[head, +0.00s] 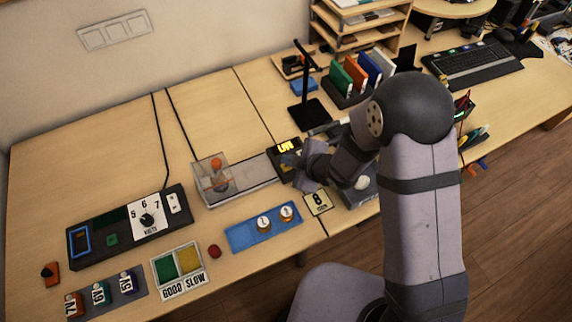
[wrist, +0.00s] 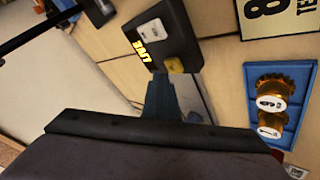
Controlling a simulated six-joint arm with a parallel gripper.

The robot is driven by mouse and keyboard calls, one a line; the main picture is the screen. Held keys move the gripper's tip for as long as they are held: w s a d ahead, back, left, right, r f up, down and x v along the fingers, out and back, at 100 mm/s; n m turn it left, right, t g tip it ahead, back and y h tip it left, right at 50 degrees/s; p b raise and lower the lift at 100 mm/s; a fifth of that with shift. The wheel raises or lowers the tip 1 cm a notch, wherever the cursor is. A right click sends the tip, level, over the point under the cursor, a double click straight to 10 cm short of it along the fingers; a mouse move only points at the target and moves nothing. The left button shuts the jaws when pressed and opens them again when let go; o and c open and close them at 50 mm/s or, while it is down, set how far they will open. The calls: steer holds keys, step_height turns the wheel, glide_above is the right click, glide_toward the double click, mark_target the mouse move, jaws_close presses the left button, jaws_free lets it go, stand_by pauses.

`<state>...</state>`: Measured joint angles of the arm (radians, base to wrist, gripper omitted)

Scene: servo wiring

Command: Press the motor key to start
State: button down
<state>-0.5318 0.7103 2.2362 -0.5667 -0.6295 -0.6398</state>
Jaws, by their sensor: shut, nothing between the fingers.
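A black box (wrist: 170,25) with a lit yellow "LIVE" sign (wrist: 141,50) lies ahead of my gripper in the wrist view. It carries a white labelled piece (wrist: 152,30) and a small yellow key (wrist: 174,65) at its near edge. I cannot read which key is the motor key. In the head view the box (head: 283,156) is partly covered by my gripper (head: 291,161). My gripper is shut and empty; its blue-grey fingers also show in the wrist view (wrist: 160,82), close to the yellow key. I cannot tell whether they touch it.
A clear case (head: 213,180) with an orange-topped part stands left of the box. A blue tray (head: 240,237) with two gold gears and a number card (head: 318,202) lie nearer. A voltage unit (head: 125,228) sits further left. A black lamp stand (head: 309,110) rises behind.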

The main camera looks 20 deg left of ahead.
steer(key=shift+f, duration=0.15)
stand_by(0.7)
steer(key=shift+f+b, duration=0.3)
steer(key=shift+b, duration=0.15)
